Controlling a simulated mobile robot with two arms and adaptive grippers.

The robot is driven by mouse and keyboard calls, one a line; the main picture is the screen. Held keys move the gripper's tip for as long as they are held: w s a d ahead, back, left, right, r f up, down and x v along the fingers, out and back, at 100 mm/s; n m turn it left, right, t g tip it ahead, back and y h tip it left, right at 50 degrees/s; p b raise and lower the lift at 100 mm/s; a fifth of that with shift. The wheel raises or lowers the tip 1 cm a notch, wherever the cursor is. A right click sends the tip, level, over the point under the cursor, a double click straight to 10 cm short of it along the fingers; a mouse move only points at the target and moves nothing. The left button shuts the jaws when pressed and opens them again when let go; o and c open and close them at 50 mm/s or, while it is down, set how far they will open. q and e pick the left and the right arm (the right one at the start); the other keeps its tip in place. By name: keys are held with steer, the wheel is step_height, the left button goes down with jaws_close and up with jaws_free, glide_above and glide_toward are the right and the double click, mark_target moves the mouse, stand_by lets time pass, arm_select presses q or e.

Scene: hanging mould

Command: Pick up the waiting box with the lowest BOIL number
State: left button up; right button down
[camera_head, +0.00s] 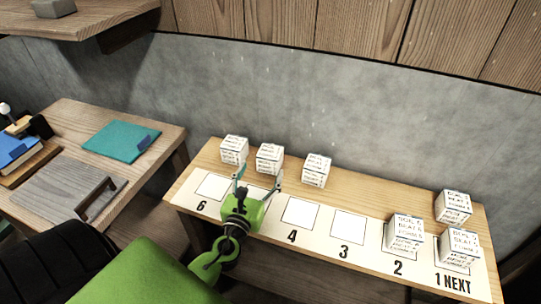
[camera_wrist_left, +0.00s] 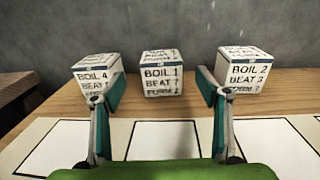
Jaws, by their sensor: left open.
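Waiting boxes stand along the back of the bench. In the left wrist view, the left box (camera_wrist_left: 95,72) reads BOIL 4, the middle box (camera_wrist_left: 162,78) BOIL 1, and the right box (camera_wrist_left: 243,75) BOIL 2. The head view shows these as the left box (camera_head: 234,150), middle box (camera_head: 270,158) and right box (camera_head: 316,171). Another back box (camera_head: 453,206) stands far right; its number is too small to read. My left gripper (camera_head: 259,175) is open and empty over square 5, its fingers (camera_wrist_left: 157,88) pointing at the BOIL 1 box, which lies beyond them. My right gripper is not seen.
A white numbered strip (camera_head: 323,248) runs along the bench front. Boxes stand on square 2 (camera_head: 404,234) and square 1 (camera_head: 458,249); squares 3, 4 and 6 are bare. A grey wall (camera_head: 330,110) rises behind. A side table (camera_head: 160,130) at left holds a teal folder (camera_head: 122,140).

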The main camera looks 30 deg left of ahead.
mark_target(267, 162)
arm_select(q)
steer(key=x, duration=0.2)
steer(key=shift+w+a+f, duration=0.1)
steer(key=shift+w, duration=0.3)
steer(key=shift+w+a, duration=0.1)
steer(key=shift+w, duration=0.25)
steer(key=shift+w+a, duration=0.1)
steer(key=shift+w, duration=0.25)
steer(key=x, duration=0.4)
steer(key=shift+w+f+p, duration=0.2)
steer(key=shift+f+p, duration=0.1)
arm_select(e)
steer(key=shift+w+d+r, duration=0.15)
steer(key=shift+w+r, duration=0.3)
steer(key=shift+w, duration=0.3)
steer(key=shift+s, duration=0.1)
arm_select(q)
steer(key=c, duration=1.3)
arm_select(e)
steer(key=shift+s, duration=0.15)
